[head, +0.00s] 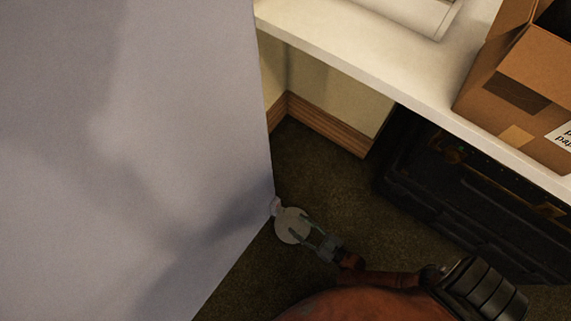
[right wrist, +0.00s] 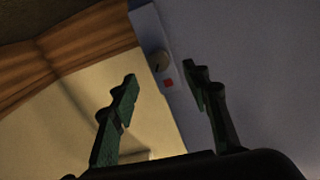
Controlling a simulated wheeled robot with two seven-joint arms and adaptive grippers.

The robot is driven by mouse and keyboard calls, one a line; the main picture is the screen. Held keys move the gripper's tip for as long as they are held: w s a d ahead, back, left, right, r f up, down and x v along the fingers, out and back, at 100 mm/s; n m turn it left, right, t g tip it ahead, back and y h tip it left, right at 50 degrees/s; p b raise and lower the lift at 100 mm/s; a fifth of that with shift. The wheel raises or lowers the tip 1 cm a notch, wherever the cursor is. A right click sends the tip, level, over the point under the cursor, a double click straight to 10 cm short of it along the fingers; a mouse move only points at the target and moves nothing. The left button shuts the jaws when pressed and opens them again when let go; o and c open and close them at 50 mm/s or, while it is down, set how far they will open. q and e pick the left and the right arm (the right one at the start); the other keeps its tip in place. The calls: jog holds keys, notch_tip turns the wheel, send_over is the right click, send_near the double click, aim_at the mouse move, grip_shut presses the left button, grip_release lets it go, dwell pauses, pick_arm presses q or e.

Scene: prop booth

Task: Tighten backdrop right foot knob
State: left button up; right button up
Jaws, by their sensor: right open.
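The backdrop (head: 140,150) is a large grey-lavender panel filling the left of the head view. A pale round foot disc (head: 287,229) lies on the floor at its lower right corner. In the right wrist view a small round knob (right wrist: 163,61) sits on the backdrop's edge strip, with a red square mark (right wrist: 168,83) beside it. My right gripper (head: 301,228) is over the disc, its fingers pointing toward the backdrop edge. In the wrist view its fingers (right wrist: 160,70) are spread and empty, with the knob between them in the picture, apparently beyond the tips. My left gripper is not in view.
A white table (head: 350,55) crosses the upper right, bearing an open cardboard box (head: 520,80). A black case (head: 470,195) stands on the floor under it, right of my arm. Dark carpet (head: 325,175) between backdrop and case is clear. A wooden skirting board (head: 325,128) runs behind.

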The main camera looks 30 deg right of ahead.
aim_at(281, 210)
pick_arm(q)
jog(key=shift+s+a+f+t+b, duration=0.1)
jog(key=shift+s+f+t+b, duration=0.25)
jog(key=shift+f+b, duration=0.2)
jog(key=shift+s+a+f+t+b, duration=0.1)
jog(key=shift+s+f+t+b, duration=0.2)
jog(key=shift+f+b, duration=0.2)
pick_arm(e)
jog(key=x, duration=0.8)
jog(key=shift+d, duration=0.2)
jog(key=shift+r, duration=0.1)
jog(key=shift+c, duration=0.7)
jog(key=shift+d, duration=0.1)
jog(key=c, duration=1)
